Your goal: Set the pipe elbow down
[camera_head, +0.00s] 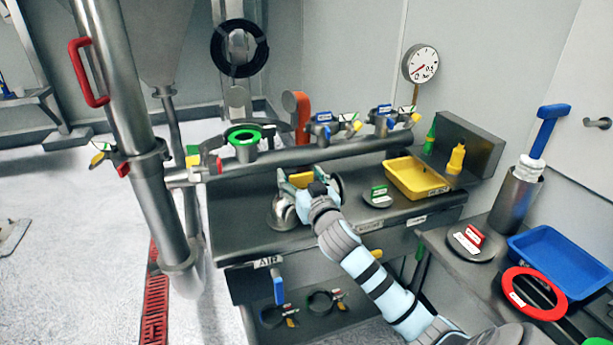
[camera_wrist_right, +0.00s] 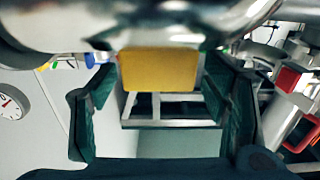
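The pipe elbow (camera_head: 283,212) is a shiny silver bent pipe with a yellow grip block. It is low over or on the dark bench top; I cannot tell whether it touches. My right gripper (camera_head: 303,182) reaches in from the lower right, its fingers on either side of the yellow block. In the right wrist view, the yellow block (camera_wrist_right: 160,70) fills the gap between the dark green fingers, and the blurred metal of the elbow (camera_wrist_right: 150,25) spans the top. The gripper looks shut on the elbow's block. My left gripper is not in view.
The bench top (camera_head: 237,235) is clear at left. A yellow tray (camera_head: 408,188) and a small stand with a green tag (camera_head: 377,199) are to the right. A horizontal pipe (camera_head: 330,152) with valves runs behind. A blue tray (camera_head: 560,262) and red ring (camera_head: 512,298) lie on the right table.

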